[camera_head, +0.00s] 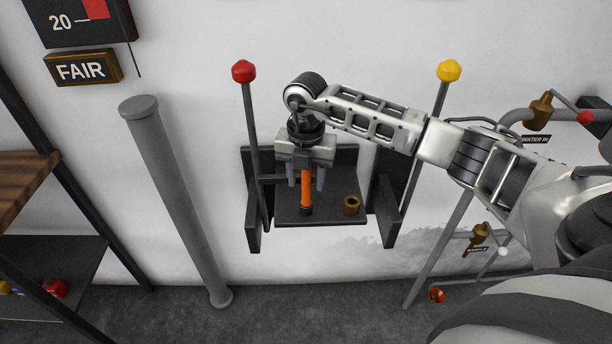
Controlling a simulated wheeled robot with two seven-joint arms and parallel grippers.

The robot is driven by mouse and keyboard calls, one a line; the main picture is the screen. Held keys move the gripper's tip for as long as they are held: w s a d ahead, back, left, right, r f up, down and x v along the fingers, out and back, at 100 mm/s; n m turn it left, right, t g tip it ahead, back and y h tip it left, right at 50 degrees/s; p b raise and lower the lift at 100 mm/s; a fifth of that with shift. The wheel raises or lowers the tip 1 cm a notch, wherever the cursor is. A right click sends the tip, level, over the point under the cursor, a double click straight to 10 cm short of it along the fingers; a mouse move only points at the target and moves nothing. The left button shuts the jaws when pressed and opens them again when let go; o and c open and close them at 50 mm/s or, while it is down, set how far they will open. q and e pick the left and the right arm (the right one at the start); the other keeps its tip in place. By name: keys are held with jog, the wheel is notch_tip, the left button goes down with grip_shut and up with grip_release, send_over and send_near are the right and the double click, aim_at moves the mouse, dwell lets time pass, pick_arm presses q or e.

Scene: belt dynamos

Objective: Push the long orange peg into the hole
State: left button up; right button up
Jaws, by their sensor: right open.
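The long orange peg (306,187) stands upright on the dark shelf (328,214) on the wall, its lower end at a dark round socket (306,209). How deep it sits in the hole cannot be told. My right gripper (306,180) points down over the peg, with one finger on each side of it. The gripper is open, and its palm hides the peg's top. A short brass ring-like piece (351,204) stands on the shelf to the right of the peg. My left gripper is not in view.
A red-knobbed lever (243,72) stands left of the shelf and a yellow-knobbed one (449,71) stands right. A grey post (178,195) is further left. Brass valves and pipes (540,110) are at the right. A side rack (45,240) holds red and yellow items.

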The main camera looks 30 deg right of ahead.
notch_tip(320, 180, up, 16)
dwell(0.3)
dwell(0.7)
